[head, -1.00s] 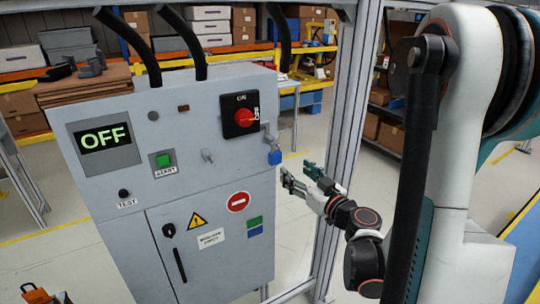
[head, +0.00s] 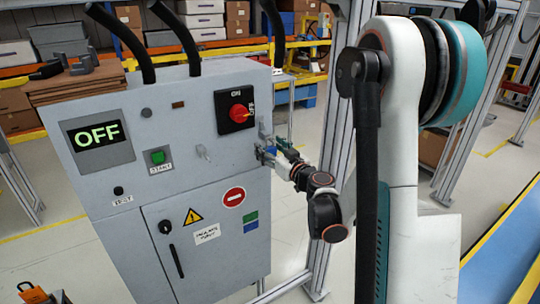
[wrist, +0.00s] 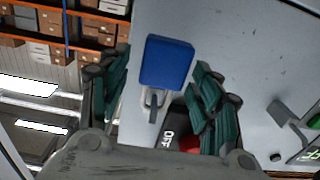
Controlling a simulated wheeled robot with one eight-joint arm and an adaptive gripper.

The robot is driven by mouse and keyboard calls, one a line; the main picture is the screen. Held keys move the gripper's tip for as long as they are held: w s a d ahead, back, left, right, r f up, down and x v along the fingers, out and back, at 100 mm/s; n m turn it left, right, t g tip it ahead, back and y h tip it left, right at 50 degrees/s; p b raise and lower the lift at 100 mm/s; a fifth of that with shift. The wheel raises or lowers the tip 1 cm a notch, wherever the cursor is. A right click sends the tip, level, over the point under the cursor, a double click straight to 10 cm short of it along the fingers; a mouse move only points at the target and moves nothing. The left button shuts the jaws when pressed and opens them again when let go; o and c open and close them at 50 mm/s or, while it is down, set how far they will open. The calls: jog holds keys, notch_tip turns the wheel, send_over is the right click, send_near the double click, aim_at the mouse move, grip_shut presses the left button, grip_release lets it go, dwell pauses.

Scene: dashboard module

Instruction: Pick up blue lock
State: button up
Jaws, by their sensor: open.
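The blue lock (wrist: 167,62) hangs by its shackle from a metal hasp on the grey cabinet's front. In the wrist view it sits between the two green fingers of my gripper (wrist: 163,66), with a visible gap on each side. The fingers are open and hold nothing. In the head view my gripper (head: 272,152) is at the cabinet's right edge, just below the rotary switch.
The grey cabinet (head: 120,205) carries a red rotary switch (head: 237,113), a display reading OFF (head: 97,136) and a green start button (head: 158,157). A metal frame post (head: 335,130) stands close behind my arm. Shelves with boxes are at the back.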

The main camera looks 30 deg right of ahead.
jog(key=shift+w, duration=0.55)
jog(key=c, duration=1.2)
jog(key=shift+r, duration=0.1)
